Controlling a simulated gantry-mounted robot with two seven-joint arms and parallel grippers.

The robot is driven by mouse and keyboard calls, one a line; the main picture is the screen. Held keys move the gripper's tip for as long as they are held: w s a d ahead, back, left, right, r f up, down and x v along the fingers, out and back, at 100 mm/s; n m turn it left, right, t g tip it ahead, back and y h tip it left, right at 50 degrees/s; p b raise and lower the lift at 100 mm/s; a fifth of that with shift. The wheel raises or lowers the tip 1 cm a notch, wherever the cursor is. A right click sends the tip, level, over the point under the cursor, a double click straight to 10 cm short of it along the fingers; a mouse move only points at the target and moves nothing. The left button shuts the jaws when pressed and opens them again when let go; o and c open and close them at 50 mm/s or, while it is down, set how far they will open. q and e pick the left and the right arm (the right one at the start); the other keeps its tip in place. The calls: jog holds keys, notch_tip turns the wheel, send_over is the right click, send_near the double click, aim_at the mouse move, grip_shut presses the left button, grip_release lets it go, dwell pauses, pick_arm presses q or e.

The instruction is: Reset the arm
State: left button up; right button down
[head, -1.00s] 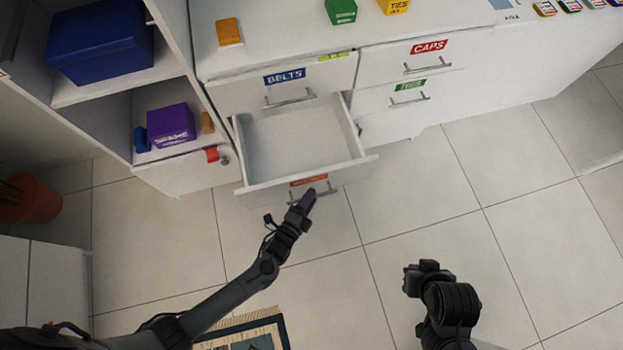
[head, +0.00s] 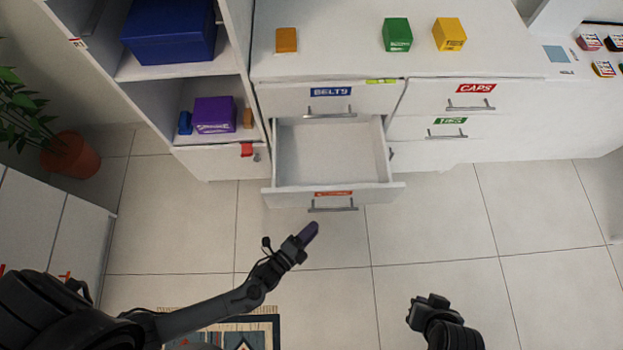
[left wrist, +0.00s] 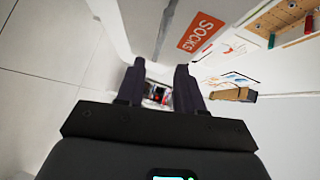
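My left arm reaches in from the left in the head view. My left gripper (head: 309,231) is below and apart from the handle (head: 333,208) of the pulled-out drawer (head: 325,192). In the left wrist view the two dark fingers of the left gripper (left wrist: 160,72) stand apart with nothing held between them. An orange label reading SOCKS (left wrist: 201,32) shows ahead of them. My right gripper (head: 430,303) is low in the head view, over the floor. Its fingers are too small and dark to read.
The open drawer looks empty and juts out under the BELTS drawer (head: 330,98). A shelf unit with a blue box (head: 170,30) and purple box (head: 214,115) stands left. A potted plant (head: 70,155) is farther left.

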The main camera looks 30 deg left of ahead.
pick_arm(q)
jog(key=w+a+r+n+g+y+p, duration=0.2)
jog(key=a+r+n+p, duration=0.25)
jog(key=r, duration=0.75)
jog(key=w+a+r+n+g+y+p, duration=0.15)
jog(key=a+r+n+p, duration=0.3)
jog(key=r, duration=0.65)
jog(key=s+a+r+n+g, duration=0.3)
jog(key=s+r+n+g, duration=0.3)
jog(key=s+n+g, duration=0.4)
notch_tip(320, 180, up, 38)
jog(key=m+t+p, duration=0.1)
jog(key=p, duration=3.7)
notch_tip(320, 180, down, 75)
jog(key=b, duration=7.5)
jog(key=shift+s+d+f+y, duration=0.15)
jog(key=shift+s+d+y, duration=0.15)
jog(key=shift+s+y, duration=0.15)
